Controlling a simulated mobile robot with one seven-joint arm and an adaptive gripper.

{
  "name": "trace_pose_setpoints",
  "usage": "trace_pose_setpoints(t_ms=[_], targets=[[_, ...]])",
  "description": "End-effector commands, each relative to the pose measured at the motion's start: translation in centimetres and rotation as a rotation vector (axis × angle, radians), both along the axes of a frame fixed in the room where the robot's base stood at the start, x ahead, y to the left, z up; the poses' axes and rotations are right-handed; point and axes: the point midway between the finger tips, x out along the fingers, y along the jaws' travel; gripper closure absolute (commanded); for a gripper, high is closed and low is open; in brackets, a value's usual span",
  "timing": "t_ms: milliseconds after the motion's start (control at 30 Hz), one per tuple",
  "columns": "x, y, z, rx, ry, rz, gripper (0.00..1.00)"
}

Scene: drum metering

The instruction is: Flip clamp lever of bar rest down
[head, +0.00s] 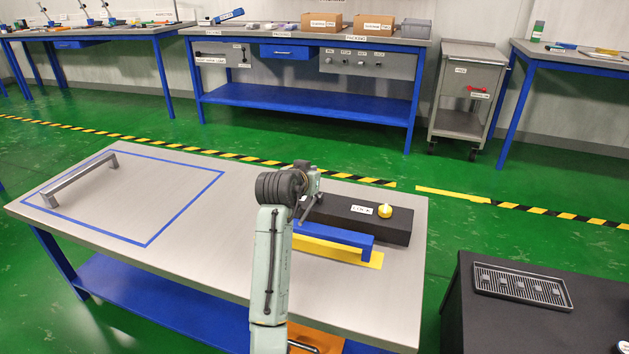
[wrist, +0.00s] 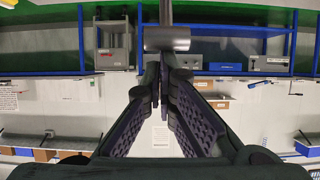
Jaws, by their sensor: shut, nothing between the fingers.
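My gripper (head: 314,183) is over the right part of the near table, by the left end of a black block labelled "LOCK" (head: 345,213). A dark grey, slanted lever-like piece (head: 309,209) shows just below it at that end of the block; I take it for the clamp lever. In the wrist view my gripper's fingers (wrist: 162,88) are together and empty. A grey T-shaped piece (wrist: 167,39), a crossbar on a rod, shows just beyond the fingertips, probably the same lever. Whether they touch I cannot tell. My arm hides part of the bar rest.
A yellow knob (head: 385,211) sits on the black block. A blue bar (head: 333,234) stands in front over a yellow plate (head: 340,252). A black cabinet with a grated tray (head: 522,286) is at right.

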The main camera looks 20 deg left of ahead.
Motion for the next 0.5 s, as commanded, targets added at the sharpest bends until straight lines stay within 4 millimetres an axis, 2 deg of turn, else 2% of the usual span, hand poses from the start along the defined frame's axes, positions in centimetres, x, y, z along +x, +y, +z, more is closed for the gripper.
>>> trace_pose_setpoints(t_ms=[33,500], targets=[[-0.15,-0.02,-0.46,-0.003,-0.012,0.0,1.0],[-0.4,-0.01,-0.25,-0.002,-0.052,-0.001,1.0]])
